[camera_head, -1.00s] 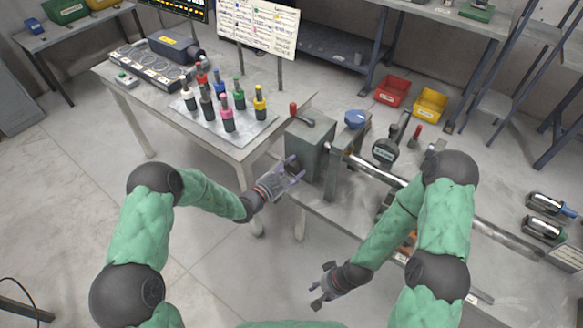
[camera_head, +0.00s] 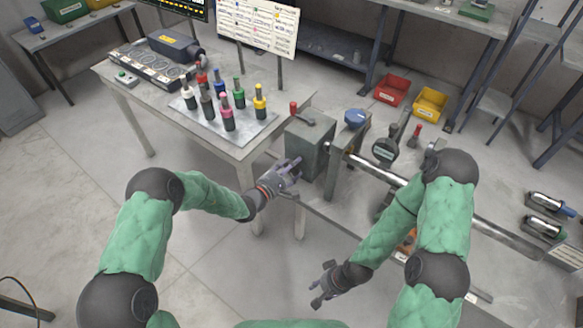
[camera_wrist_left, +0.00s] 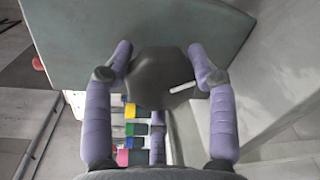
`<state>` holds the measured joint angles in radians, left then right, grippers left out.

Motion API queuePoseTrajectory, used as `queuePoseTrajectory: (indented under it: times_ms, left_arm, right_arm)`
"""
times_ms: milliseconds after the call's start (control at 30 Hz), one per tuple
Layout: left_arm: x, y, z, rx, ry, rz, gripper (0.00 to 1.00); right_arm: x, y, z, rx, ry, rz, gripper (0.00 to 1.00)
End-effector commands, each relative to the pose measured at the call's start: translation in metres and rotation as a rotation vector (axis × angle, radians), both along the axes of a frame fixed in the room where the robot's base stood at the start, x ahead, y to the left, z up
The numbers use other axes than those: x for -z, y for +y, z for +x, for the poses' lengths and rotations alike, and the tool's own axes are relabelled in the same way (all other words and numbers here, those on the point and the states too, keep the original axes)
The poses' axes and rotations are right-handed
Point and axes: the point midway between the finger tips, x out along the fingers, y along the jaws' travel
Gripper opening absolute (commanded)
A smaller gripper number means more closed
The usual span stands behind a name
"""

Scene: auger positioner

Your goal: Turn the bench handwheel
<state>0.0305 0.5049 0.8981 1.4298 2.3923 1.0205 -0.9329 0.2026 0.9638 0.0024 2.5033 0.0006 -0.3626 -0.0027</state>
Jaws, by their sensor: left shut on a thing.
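The handwheel (camera_wrist_left: 160,78) is a dark grey knob-like part with a white mark, on the grey-green box of the bench. My left gripper (camera_head: 296,168) is at the left face of the bench box (camera_head: 309,146). The head view hides most of the handwheel behind the hand. My right gripper (camera_head: 322,285) hangs low over the floor in front of the bench, open and empty, away from the wheel.
Red (camera_head: 390,91) and yellow (camera_head: 429,104) bins stand behind. The floor in front is clear.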

Motion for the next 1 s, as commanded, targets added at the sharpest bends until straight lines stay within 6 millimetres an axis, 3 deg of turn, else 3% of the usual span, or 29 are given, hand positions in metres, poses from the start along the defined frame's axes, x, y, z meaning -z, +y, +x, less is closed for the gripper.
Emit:
queuePoseTrajectory:
  times_ms: [33,500,533,600,1000]
  left_arm:
    - [-0.0097,-0.0029,0.0030,0.007,-0.027,0.002,0.25]
    - [-0.0087,-0.0034,0.0022,0.008,-0.033,0.013,0.25]
    - [-0.0087,-0.0033,0.0021,0.008,-0.032,0.012,0.60]
    - [-0.0083,-0.0034,0.0020,0.008,-0.031,0.013,0.80]
    - [-0.0025,0.0000,-0.0015,0.002,-0.016,0.013,0.81]
  right_arm:
    - [-0.0004,0.0000,0.0000,0.000,0.000,0.000,0.40]
    - [-0.0003,0.0000,0.0000,0.000,0.000,0.000,0.40]
    - [-0.0003,0.0000,0.0000,0.000,0.000,0.000,0.40]
    - [-0.0003,0.0000,0.0000,0.000,0.000,0.000,0.40]
    - [0.0000,0.0000,0.0001,0.000,0.000,0.000,0.40]
